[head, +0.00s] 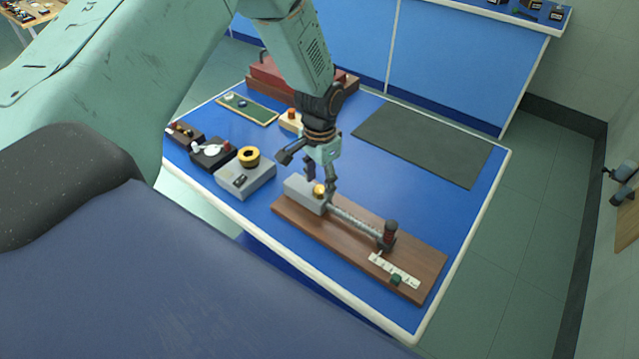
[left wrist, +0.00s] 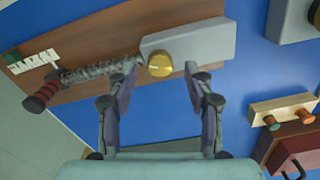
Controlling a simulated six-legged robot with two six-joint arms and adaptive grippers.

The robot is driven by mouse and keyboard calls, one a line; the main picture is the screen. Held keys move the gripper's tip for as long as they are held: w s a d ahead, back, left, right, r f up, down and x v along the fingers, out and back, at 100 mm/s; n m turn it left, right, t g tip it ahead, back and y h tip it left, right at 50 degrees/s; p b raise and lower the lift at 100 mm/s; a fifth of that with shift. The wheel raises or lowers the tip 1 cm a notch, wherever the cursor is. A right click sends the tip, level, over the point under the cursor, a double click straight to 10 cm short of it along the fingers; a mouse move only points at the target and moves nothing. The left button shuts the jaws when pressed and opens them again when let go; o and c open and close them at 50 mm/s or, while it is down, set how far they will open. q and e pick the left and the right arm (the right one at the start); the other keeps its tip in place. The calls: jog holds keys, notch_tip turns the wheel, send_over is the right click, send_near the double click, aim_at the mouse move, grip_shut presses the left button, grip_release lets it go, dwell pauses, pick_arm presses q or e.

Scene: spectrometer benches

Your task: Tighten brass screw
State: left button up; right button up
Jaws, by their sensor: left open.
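The brass screw (head: 319,190) has a round knurled head and sits at the end of a grey block (head: 300,186) on a brown wooden board (head: 345,254). In the left wrist view the brass screw (left wrist: 159,65) lies ahead of and between my fingertips, with a pale line across its top. My left gripper (head: 320,178) is open, its fingers close above the screw; the left wrist view shows the left gripper (left wrist: 160,75) with space on both sides of the head. I cannot tell its exact height above the screw. My right gripper is not in view.
A threaded rod (head: 355,219) runs from the block to a red-and-black handle (head: 389,233), near a white scale (head: 393,270). A dark mat (head: 430,143) lies behind.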

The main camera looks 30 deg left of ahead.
aim_at(319, 189)
pick_arm(q)
notch_tip(319, 189, up, 10)
jog(key=shift+r, duration=0.15)
dwell(0.5)
jog(key=s+d+f, duration=0.2)
jog(key=s+f, duration=0.2)
jog(key=f, duration=0.1)
jog(key=s+d+f+n, duration=0.1)
jog(key=s+d+f, duration=0.1)
jog(key=s+f, duration=0.3)
jog(key=s+d+f+n, duration=0.1)
jog(key=s+d+f, duration=0.1)
jog(key=s+f, duration=0.3)
jog(key=shift+s+d+h, duration=0.2)
jog(key=shift+d+h, duration=0.2)
jog(key=s+d+f+n, duration=0.1)
jog(key=s+f, duration=0.1)
jog(key=s, duration=0.7)
jog(key=s+f+n, duration=0.1)
jog(key=s+f, duration=0.1)
jog(key=s, duration=0.7)
notch_tip(319, 189, down, 14)
jog(key=b, duration=1.5)
jog(key=shift+w+d+y, duration=0.2)
jog(key=shift+w+y, duration=0.1)
jog(key=shift+y, duration=0.1)
